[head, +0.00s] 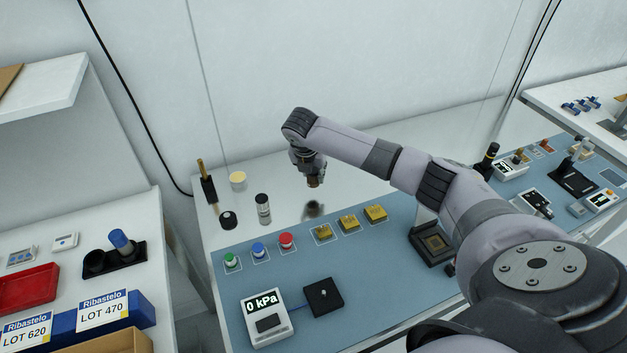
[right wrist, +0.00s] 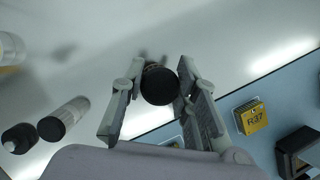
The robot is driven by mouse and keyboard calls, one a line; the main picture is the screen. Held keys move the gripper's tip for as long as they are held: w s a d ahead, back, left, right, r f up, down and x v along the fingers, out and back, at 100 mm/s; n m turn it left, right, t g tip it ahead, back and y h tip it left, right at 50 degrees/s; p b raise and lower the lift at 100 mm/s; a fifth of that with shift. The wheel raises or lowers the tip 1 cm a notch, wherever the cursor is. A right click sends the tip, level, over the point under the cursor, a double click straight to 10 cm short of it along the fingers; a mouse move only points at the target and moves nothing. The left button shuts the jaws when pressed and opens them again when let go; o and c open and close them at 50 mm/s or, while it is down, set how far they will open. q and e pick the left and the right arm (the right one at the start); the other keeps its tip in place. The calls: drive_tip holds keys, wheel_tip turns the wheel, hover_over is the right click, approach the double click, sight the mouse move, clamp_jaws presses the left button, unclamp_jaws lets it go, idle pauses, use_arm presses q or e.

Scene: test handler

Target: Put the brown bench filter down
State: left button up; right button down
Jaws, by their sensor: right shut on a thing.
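My right gripper (head: 312,173) hangs over the white back strip of the bench (head: 350,180), pointing down. It is shut on the brown bench filter (head: 316,182), whose brown lower end shows below the fingers. A dark patch on the white surface lies below it, with a gap between, so the filter appears to be held above the bench. In the right wrist view, the filter's dark round end (right wrist: 160,86) sits between the two fingers of the right gripper (right wrist: 161,75). The fingers hide part of the filter. My left gripper is not in view.
A white bottle with a black top (head: 263,210), a black round cap (head: 228,220) and a cream-lidded jar (head: 238,181) stand left of the gripper. Yellow blocks (head: 348,222) and coloured-cap pieces (head: 258,250) line the blue mat in front. White surface right of the bottle is clear.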

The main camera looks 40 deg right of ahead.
drive_tip(key=shift+f, duration=2.15)
drive_tip(key=c, duration=1.2)
unclamp_jaws()
drive_tip(key=shift+f, duration=0.1)
drive_tip(key=shift+c, duration=0.2)
drive_tip(key=v, duration=1.2)
drive_tip(key=shift+r+b, duration=0.2)
drive_tip(key=shift+b, duration=0.15)
drive_tip(key=shift+w, duration=0.1)
